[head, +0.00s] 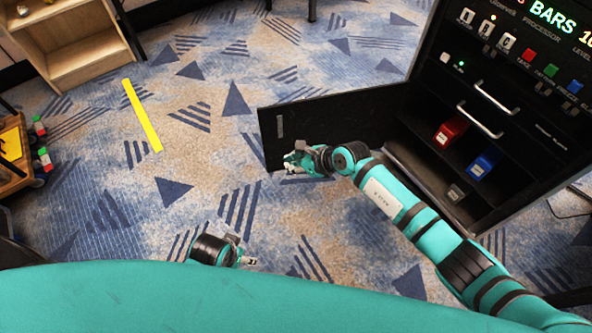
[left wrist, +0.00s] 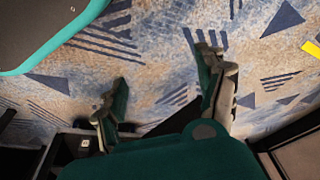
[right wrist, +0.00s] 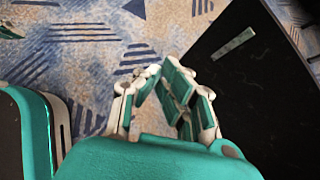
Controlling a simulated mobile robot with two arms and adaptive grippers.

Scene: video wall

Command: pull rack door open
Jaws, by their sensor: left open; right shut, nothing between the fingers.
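The rack (head: 470,120) stands at the right of the head view. Its black door (head: 345,115) is swung out wide to the left, and the shelves inside show. A small grey handle strip (head: 280,126) is near the door's free edge; it also shows in the right wrist view (right wrist: 233,43). My right gripper (head: 290,160) is shut and empty, near the door's lower free corner and below the handle. Whether it touches the door I cannot tell. My left gripper (head: 248,260) is open and empty over the carpet, away from the door; its spread fingers show in the left wrist view (left wrist: 163,72).
Inside the rack are a red box (head: 450,131), a blue box (head: 482,163) and silver pull bars (head: 480,120). A wooden shelf (head: 80,50) stands at the upper left, a wooden cart (head: 14,175) at the left. A yellow strip (head: 142,115) lies on open carpet.

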